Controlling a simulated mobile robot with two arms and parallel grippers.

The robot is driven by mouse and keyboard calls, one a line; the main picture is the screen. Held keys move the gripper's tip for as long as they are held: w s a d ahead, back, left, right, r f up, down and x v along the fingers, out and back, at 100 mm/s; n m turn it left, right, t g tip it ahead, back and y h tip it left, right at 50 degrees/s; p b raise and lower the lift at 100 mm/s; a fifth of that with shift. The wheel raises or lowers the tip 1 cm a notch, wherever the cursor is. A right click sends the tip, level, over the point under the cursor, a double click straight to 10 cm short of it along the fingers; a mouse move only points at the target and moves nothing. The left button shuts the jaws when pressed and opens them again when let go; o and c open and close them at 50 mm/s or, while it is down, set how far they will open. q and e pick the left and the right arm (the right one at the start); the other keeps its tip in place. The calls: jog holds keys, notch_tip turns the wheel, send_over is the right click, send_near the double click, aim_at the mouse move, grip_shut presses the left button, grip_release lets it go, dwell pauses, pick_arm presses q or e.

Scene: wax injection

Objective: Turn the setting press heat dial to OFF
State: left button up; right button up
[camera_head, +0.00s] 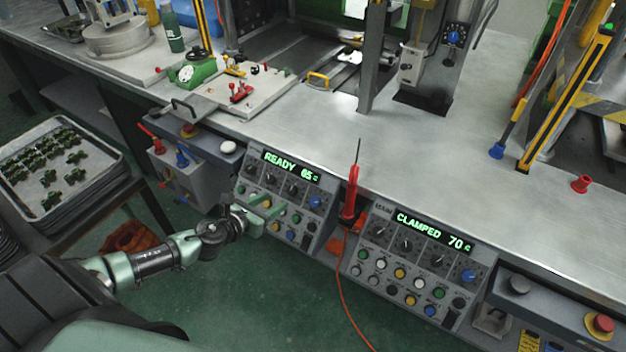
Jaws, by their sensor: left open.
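My left gripper (268,212) is open in front of the left control panel (262,182), whose green display reads READY and a number. Its jaws cover part of the lower left of that panel; I cannot tell whether they touch it. A row of dark dials with one blue dial (315,201) runs under the display. The right control panel (372,240) reads CLAMPED 70 and has similar dials, with a blue dial (467,276) at its right. The dial labels are too small to read, so I cannot tell which is the heat dial. My right gripper is not in view.
A red-handled tool (350,192) with an orange cord stands between the panels. The metal bench (430,150) above them is largely clear in the middle. A grey box with red and blue levers (182,158) is left of the panels. A tray of green parts (20,205) lies far left.

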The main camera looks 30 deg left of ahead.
aim_at(291, 190)
pick_arm(q)
jog(key=shift+m, duration=0.5)
jog(key=x, duration=0.5)
jog(key=r+x, duration=0.1)
jog(key=x, duration=0.1)
jog(key=shift+w+d+f, duration=0.1)
jog(key=shift+w+d, duration=0.25)
jog(key=shift+w, duration=0.15)
grip_shut()
